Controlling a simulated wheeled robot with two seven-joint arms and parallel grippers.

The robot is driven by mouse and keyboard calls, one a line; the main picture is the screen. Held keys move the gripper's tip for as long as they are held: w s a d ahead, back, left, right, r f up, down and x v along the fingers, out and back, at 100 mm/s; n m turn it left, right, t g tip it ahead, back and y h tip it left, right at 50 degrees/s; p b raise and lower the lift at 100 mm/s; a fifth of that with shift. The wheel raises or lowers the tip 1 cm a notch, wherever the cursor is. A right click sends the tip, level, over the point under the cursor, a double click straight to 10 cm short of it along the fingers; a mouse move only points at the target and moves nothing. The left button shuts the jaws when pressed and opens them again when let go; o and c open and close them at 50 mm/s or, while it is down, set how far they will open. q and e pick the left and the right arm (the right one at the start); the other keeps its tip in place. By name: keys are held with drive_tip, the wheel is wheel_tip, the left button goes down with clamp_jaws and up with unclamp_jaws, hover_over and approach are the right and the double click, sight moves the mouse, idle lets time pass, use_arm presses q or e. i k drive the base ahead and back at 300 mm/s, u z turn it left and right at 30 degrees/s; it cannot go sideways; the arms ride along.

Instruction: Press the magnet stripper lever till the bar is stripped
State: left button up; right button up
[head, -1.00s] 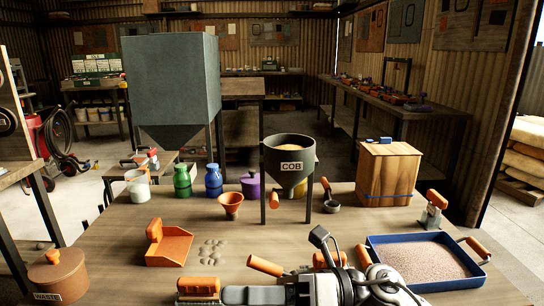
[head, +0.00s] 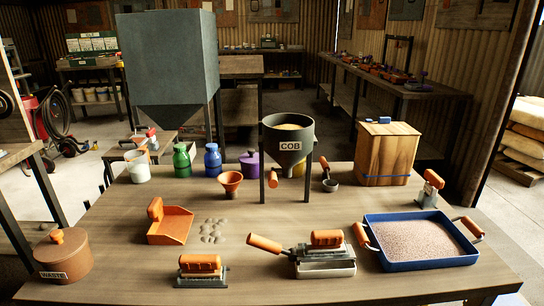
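A metal device (head: 325,268) stands on the front middle of the table. It has an orange grip (head: 326,238) on top. A lever with an orange handle (head: 265,243) sticks out from it to the left and slants slightly upward. It looks like the magnet stripper, with the bar probably under the grip; whether bar and base are apart I cannot tell. Neither of my grippers is in view, and nothing of mine touches the lever.
An orange-handled block (head: 201,266) stands left of the device. A blue tray of grains (head: 374,257) is close on the right. A dustpan (head: 171,228), a grey pile (head: 212,230) and a WASTE pot (head: 64,262) are left. The COB hopper (head: 289,160) stands behind.

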sight(254, 240)
drive_tip(key=k, duration=0.5)
drive_tip(key=u, duration=1.45)
drive_tip(key=i, duration=0.9)
drive_tip(key=z, duration=1.45)
